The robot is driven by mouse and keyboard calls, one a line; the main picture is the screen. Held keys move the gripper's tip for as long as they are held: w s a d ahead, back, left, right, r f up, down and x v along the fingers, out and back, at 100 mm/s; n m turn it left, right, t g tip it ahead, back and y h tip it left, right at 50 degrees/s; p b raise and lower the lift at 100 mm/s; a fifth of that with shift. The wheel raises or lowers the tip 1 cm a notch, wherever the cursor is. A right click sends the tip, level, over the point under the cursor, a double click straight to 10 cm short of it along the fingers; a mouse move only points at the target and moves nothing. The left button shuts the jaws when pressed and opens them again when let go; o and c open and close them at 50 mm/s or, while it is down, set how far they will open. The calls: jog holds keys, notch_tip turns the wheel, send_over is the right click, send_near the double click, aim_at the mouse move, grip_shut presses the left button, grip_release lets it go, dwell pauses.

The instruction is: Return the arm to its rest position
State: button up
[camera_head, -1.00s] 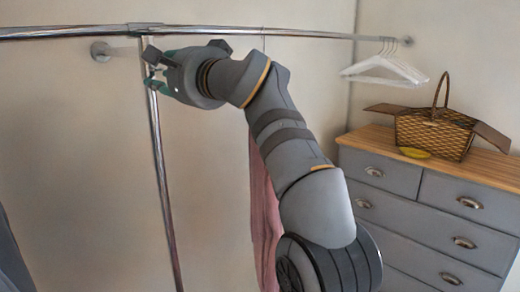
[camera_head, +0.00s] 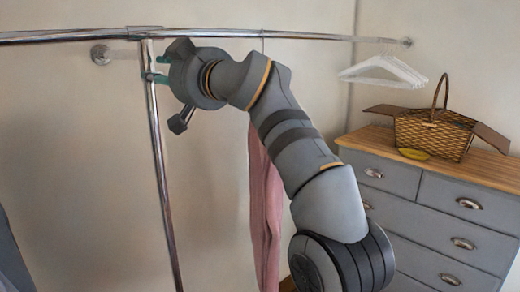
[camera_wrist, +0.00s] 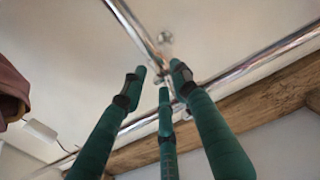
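My arm reaches up and to the left in the head view, with my gripper (camera_head: 154,68) close to the joint of the chrome rail (camera_head: 215,32) and its upright post (camera_head: 160,150). Contact with the post cannot be told. In the wrist view, the green fingers of my gripper (camera_wrist: 158,76) point up toward the rail (camera_wrist: 250,65). Their tips are apart, and no held object shows between them.
A pink garment (camera_head: 264,210) hangs behind my arm. White hangers (camera_head: 385,70) hang at the rail's right end. A grey dresser (camera_head: 385,178) with a wooden top holds a wicker basket (camera_head: 432,134) and a yellow item (camera_head: 414,154). Wooden beams (camera_wrist: 245,112) show in the wrist view.

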jog(key=n, duration=0.3)
dwell(0.5)
jog(key=m, duration=1.7)
jog(key=shift+s+a+f+m+b, duration=0.1)
jog(key=shift+f+m+b, duration=0.1)
jog(key=shift+m+b, duration=0.15)
